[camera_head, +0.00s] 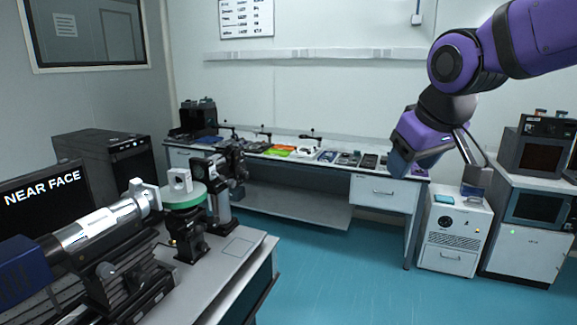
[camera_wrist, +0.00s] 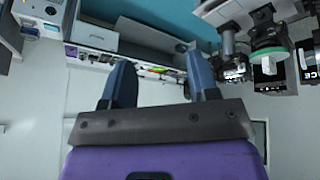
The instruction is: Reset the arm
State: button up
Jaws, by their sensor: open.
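My purple arm reaches in from the upper right in the head view. My gripper (camera_head: 466,160) hangs in the air at the right, in front of the back wall and the right end of the long bench. In the wrist view, the two blue-grey fingers of my gripper (camera_wrist: 160,84) stand apart with nothing between them. The head view shows the fingers only partly, from the side. The wrist view shows the room upside down.
An optical table (camera_head: 236,252) at the left holds a silver cylinder (camera_head: 100,222) and a green round mount (camera_head: 184,196) with a white block. A long bench (camera_head: 310,168) with several items stands at the back. White cabinets (camera_head: 455,232) stand at the right. The teal floor (camera_head: 350,265) between is clear.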

jog(key=s+d+f+m, duration=0.1)
jog(key=s+d+m, duration=0.1)
jog(key=s+d, duration=0.3)
jog(key=s+d+f+m, duration=0.2)
jog(key=s+d, duration=0.2)
jog(key=s, duration=0.7)
jog(key=shift+s+d+m+g+h, duration=0.3)
jog(key=shift+s+d+h, duration=0.1)
